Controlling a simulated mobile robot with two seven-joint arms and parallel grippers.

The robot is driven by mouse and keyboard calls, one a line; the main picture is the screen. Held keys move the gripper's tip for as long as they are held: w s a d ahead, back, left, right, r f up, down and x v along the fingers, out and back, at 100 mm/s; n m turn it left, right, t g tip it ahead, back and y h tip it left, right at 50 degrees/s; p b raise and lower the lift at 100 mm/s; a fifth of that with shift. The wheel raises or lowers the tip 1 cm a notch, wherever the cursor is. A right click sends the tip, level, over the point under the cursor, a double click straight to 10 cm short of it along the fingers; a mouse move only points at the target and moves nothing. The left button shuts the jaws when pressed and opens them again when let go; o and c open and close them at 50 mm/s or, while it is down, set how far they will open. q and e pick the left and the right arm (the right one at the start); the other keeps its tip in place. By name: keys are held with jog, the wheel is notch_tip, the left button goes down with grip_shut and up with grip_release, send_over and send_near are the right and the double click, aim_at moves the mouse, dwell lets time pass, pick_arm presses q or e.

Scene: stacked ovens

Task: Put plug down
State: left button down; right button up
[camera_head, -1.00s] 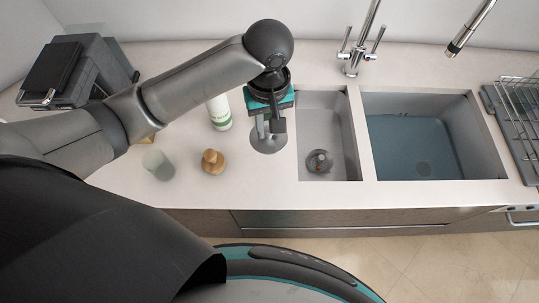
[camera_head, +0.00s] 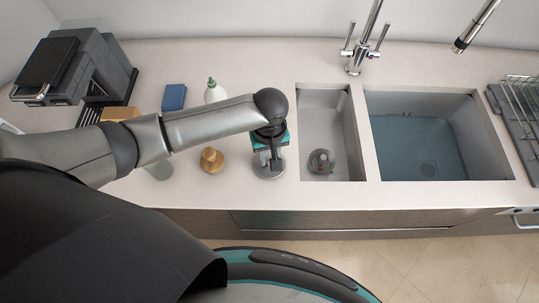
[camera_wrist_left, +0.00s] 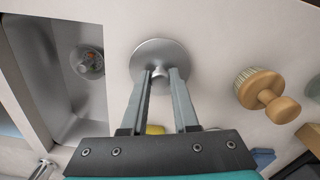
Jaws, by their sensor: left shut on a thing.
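The plug (camera_head: 268,170) is a round silver disc with a knob on top. It is at the left of the narrow sink, over the front part of the pale counter (camera_head: 230,192). My left gripper (camera_head: 270,156) points down with its fingers shut on the plug's knob. In the left wrist view the fingertips (camera_wrist_left: 160,72) pinch the knob and the plug's disc (camera_wrist_left: 160,50) lies flat against or just above the counter; I cannot tell if it touches. My right gripper is out of view.
The narrow sink (camera_head: 309,107) with a drain (camera_head: 320,161) is just right of the plug. A wooden brush (camera_head: 211,162) and a greenish cup (camera_head: 161,168) stand to the left. A bottle (camera_head: 214,92) and a blue sponge (camera_head: 174,97) are behind. The large sink (camera_head: 480,145) is further right.

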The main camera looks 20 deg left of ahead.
pick_arm(q)
jog(key=shift+f, duration=0.1)
jog(key=c, duration=0.7)
grip_release()
notch_tip(320, 180, up, 12)
jog(key=shift+r+p, duration=0.2)
jog(key=shift+p, duration=0.75)
